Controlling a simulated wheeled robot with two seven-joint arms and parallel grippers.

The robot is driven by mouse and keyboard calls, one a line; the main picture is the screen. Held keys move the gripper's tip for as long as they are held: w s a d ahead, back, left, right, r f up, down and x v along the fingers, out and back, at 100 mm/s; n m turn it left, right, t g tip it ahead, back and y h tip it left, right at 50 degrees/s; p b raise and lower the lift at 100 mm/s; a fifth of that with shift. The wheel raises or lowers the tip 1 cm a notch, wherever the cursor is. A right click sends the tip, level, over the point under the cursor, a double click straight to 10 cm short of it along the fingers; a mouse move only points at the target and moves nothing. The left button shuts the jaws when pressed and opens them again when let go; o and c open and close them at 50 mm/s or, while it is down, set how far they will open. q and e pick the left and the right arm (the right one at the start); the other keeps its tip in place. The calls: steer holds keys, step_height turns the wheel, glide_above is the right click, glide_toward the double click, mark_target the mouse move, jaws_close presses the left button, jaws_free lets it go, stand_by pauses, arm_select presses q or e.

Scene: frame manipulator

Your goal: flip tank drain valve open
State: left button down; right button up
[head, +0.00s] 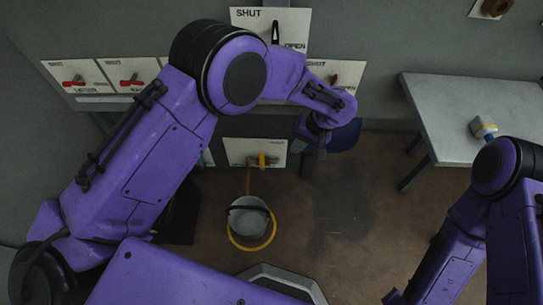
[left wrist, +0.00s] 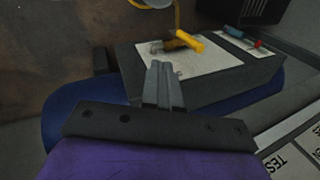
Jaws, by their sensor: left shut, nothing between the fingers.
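The drain valve with its yellow handle (head: 262,160) is on a low white panel (head: 236,150) in the head view. In the left wrist view the yellow handle (left wrist: 188,41) sticks out from a brownish valve body on the white plate (left wrist: 205,60). My left gripper (left wrist: 160,66) is shut and empty, its fingertips pointing toward the plate, apart from the handle in the picture. In the head view my left gripper (head: 321,154) hangs to the right of the panel, small and dark. The right gripper's fingers are outside the frame.
A bucket (head: 249,222) with a yellow ring stands on the floor below the valve. A blue rounded body (head: 346,135) is behind my left wrist. A SHUT/OPEN panel (head: 255,20) and red-switch panels (head: 75,80) are above. A grey table (head: 450,110) stands at right.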

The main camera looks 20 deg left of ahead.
mark_target(262, 163)
arm_select(q)
steer(key=shift+f, duration=0.1)
steer(key=a+f+b, duration=0.1)
steer(key=a+f, duration=0.6)
steer(key=f, duration=0.2)
steer(key=shift+s+a+f+b, duration=0.15)
steer(key=shift+s+a+b, duration=0.2)
steer(key=shift+a, duration=0.05)
steer(key=shift+s+a+h+p, duration=0.1)
steer(key=shift+a+h+p, duration=0.2)
steer(key=shift+h+p, duration=0.15)
